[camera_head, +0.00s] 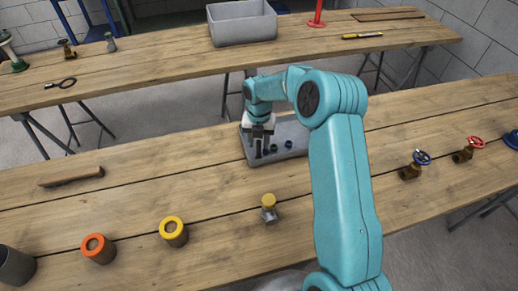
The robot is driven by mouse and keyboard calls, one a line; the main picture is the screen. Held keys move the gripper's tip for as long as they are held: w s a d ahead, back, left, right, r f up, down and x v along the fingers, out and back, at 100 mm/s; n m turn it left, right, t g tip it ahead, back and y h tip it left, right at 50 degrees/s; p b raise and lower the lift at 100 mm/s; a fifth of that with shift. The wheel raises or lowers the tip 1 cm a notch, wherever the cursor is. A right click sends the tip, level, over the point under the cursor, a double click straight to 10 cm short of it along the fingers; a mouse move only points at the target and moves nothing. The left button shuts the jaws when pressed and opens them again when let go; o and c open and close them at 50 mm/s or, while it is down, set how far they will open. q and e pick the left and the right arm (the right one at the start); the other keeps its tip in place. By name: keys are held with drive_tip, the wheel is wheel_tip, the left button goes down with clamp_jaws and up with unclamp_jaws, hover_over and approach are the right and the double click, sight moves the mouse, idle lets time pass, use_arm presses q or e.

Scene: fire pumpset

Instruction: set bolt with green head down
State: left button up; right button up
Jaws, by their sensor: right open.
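My right gripper (264,152) is open, pointing down over the left part of a grey tray (254,159) on the near table. Two small dark blue-topped pieces (281,145) stand in the tray to the right of the gripper. I cannot make out a bolt with a green head; the gripper and arm hide part of the tray. My left gripper is not in view.
A grey bin (242,24) stands on the far table.

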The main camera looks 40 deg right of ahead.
wheel_tip(320, 180, up, 8)
drive_tip(key=shift+r+b, duration=0.1)
drive_tip(key=shift+b, duration=0.25)
